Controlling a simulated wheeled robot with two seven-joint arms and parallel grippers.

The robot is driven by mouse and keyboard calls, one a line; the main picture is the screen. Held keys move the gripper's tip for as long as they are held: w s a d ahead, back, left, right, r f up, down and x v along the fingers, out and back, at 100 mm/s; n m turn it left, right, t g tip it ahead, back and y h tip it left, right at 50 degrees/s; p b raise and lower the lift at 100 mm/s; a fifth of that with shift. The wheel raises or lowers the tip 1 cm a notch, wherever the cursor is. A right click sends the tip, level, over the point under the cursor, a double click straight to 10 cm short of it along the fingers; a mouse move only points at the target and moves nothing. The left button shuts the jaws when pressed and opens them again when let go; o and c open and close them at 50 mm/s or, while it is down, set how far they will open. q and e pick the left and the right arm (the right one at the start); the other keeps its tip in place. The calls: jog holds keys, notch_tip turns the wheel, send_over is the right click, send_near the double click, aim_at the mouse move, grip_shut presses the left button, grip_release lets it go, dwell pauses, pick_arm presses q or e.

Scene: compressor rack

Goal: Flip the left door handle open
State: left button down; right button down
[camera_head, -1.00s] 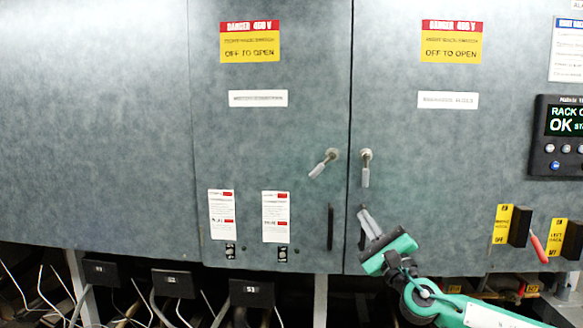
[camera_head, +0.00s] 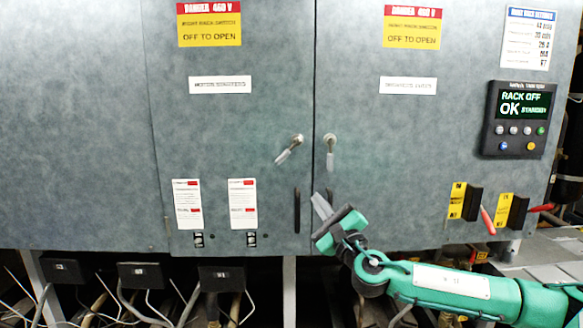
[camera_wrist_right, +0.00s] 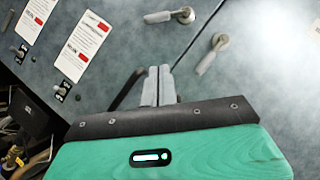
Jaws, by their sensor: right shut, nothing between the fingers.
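The left door handle (camera_head: 289,149) is a small metal lever beside the seam, on the left door (camera_head: 235,130). It slants down and to the left. In the right wrist view its grip (camera_wrist_right: 163,16) shows at the top edge. The right door's handle (camera_head: 330,153) hangs nearly straight down; it also shows in the wrist view (camera_wrist_right: 211,54). My right gripper (camera_head: 317,198) is shut and empty, below both handles near the seam. Its grey fingers (camera_wrist_right: 157,86) lie together, apart from either handle in the wrist view. My left gripper is not in view.
A black pull bar (camera_head: 297,210) stands low on the left door, close to my right gripper. A display panel (camera_head: 519,119) and red-handled switches (camera_head: 488,220) are at the right. Cables and black boxes (camera_head: 141,275) sit below the cabinet.

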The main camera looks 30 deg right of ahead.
aim_at(288, 152)
jog(key=p+x, duration=0.2)
jog(key=x, duration=0.2)
jog(key=p+x, duration=0.2)
jog(key=x, duration=0.2)
jog(key=shift+w+r+p, duration=0.1)
jog(key=shift+r+p, duration=0.2)
jog(key=shift+p, duration=0.05)
jog(key=shift+w+a+r+p, duration=0.65)
jog(key=shift+w+r+p, duration=0.25)
jog(key=shift+p, duration=0.2)
jog(key=shift+w+a+r+p, duration=0.25)
jog(key=shift+w+a+p, duration=0.1)
jog(key=shift+a, duration=0.05)
